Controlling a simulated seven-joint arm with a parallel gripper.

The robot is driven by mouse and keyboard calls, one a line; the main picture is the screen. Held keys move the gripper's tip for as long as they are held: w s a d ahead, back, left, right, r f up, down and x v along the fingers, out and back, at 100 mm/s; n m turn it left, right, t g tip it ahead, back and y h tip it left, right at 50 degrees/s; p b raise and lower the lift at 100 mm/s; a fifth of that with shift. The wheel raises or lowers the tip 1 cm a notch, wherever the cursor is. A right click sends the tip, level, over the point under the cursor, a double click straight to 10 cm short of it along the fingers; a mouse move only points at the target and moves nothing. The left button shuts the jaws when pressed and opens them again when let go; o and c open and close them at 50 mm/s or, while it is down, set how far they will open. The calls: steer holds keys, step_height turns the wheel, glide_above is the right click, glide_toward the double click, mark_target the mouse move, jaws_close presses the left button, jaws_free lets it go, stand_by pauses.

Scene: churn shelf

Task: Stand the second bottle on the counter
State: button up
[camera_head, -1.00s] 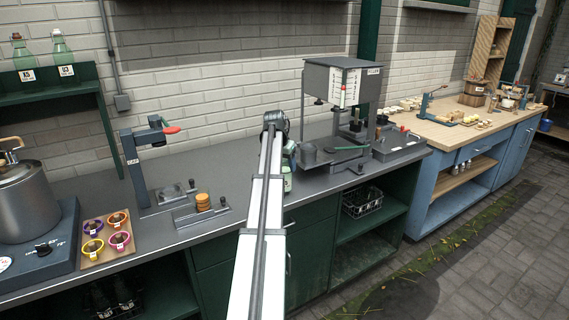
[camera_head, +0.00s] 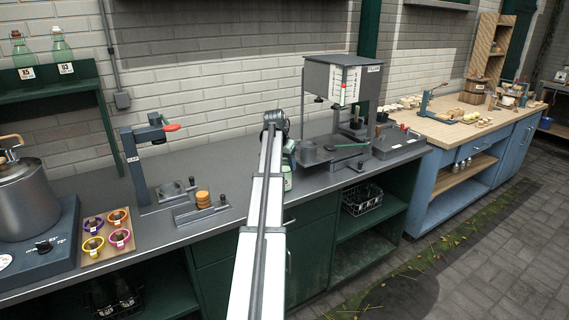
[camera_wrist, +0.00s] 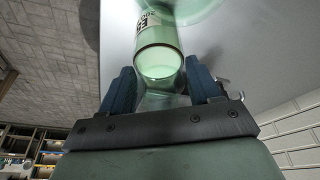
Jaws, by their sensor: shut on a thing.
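My gripper (camera_wrist: 159,74) is shut on a green glass bottle (camera_wrist: 158,35). In the wrist view the bottle lies between the two blue fingers, with part of a printed label showing near the top edge. I cannot tell whether the bottle's base touches the counter. Two more green bottles, a left one (camera_head: 23,56) and a right one (camera_head: 61,52), stand on the green wall shelf (camera_head: 45,84).
A grey machine with a scale (camera_head: 335,82) stands right of my arm, close to the bottle. A blue workbench (camera_head: 470,150) stands further right.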

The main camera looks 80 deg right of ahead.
steer(key=o, duration=1.1)
steer(key=shift+c, duration=1.3)
steer(key=shift+r, duration=0.1)
steer(key=shift+r, duration=3.95)
